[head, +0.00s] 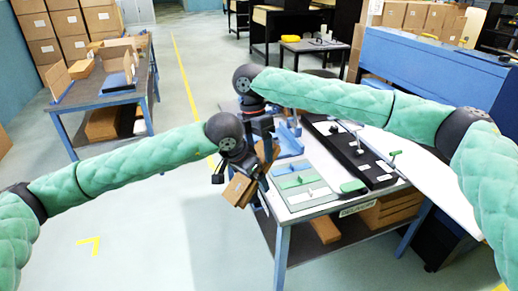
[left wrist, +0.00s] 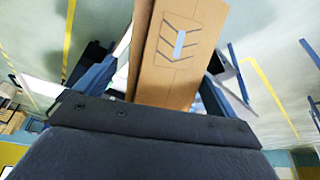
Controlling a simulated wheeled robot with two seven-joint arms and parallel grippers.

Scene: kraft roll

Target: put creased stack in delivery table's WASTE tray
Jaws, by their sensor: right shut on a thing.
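The creased stack (head: 240,189), a brown cardboard piece, hangs in the air left of the delivery table (head: 357,209). In the left wrist view the cardboard (left wrist: 180,50) shows printed chevrons and a pale blue strip. My left gripper (head: 236,174) is around it, with blue fingers apart on either side (left wrist: 165,85). My right gripper (head: 266,150) is beside it at the table's left edge, shut on the cardboard; its fingertips are partly hidden. Flat blue, green and grey panels (head: 297,180) lie on the tabletop. I cannot read which tray is WASTE.
A long black tray (head: 350,155) with handled tools lies on the delivery table. Boxes sit on its lower shelf (head: 392,209). Another table (head: 110,97) with cardboard stands at the left. A blue machine (head: 440,75) is behind at the right. The floor between the tables is clear.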

